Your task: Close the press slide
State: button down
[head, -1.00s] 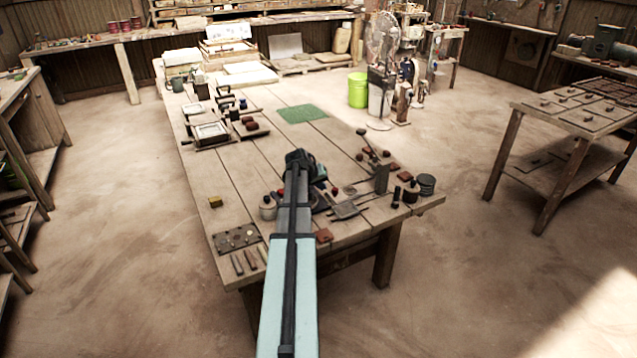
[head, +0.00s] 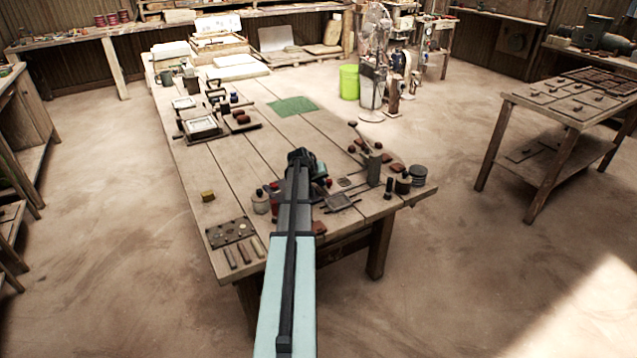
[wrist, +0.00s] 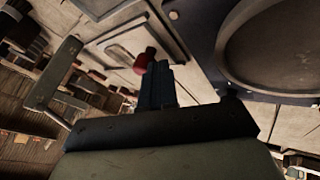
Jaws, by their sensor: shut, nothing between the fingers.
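My gripper (wrist: 157,72) is shut and empty; its dark blue fingers show in the wrist view. A red knob (wrist: 145,60) lies right by the fingertips; I cannot tell whether they touch. A dark plate with a large round recess (wrist: 285,45) is at the right of the wrist view, beside the fingers. In the head view the press, with its upright block (head: 375,168) and lever (head: 358,134), stands near the table's right front edge. My arm and wrist cover its left part and the fingertips. How far the slide is open cannot be told.
A dark cylinder (head: 388,188) and round pots (head: 403,184) stand to the right of the press. A jar (head: 260,203) stands to its left, with a dark board (head: 231,232) in front. A green mat (head: 293,106) lies behind. The table's middle left is mostly clear.

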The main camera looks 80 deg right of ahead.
aim_at(345, 181)
jog(key=s+d, duration=0.6)
jog(key=d, duration=0.1)
jog(key=shift+s, duration=0.4)
jog(key=shift+s+d, duration=0.35)
jog(key=shift+s, duration=0.1)
jog(key=v, duration=1)
jog(key=shift+w, duration=0.2)
jog(key=shift+a, duration=0.1)
